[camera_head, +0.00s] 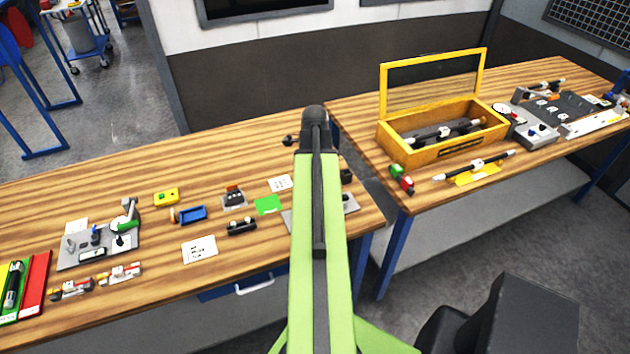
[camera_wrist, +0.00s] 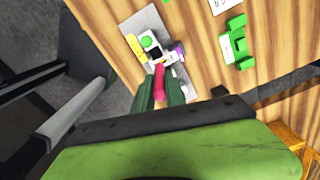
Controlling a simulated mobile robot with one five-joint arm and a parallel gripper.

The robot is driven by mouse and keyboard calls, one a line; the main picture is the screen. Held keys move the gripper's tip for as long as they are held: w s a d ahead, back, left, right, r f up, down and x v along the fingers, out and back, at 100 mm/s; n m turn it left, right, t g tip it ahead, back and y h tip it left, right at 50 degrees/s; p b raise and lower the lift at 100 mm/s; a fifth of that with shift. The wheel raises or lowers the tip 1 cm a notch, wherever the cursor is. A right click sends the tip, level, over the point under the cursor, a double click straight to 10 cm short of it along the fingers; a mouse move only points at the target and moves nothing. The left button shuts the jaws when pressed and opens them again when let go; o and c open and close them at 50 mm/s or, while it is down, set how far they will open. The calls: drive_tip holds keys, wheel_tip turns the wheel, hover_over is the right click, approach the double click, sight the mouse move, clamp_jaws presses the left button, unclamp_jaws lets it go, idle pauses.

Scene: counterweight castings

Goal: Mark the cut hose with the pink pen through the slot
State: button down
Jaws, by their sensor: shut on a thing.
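In the wrist view, my gripper (camera_wrist: 161,88) has its two dark green fingers closed around the pink pen (camera_wrist: 160,76). The pen points away from the wrist, its far end at a small white block (camera_wrist: 166,58) on a grey plate (camera_wrist: 151,20). I cannot tell whether the pen tip touches anything or is inside a slot. The cut hose cannot be made out for certain. In the head view my arm hides the gripper and pen; part of a grey plate (camera_head: 350,204) shows beside the arm.
In the wrist view, a yellow piece (camera_wrist: 134,46), a green piece with a black round part (camera_wrist: 150,44) and a purple part (camera_wrist: 178,52) crowd the plate. Green blocks (camera_wrist: 236,40) lie to the right. In the head view, a yellow open box (camera_head: 400,150) stands on the right bench.

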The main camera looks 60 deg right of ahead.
drive_tip(key=shift+r+p, duration=2.25)
drive_tip(key=shift+r, duration=0.3)
drive_tip(key=shift+f, duration=0.1)
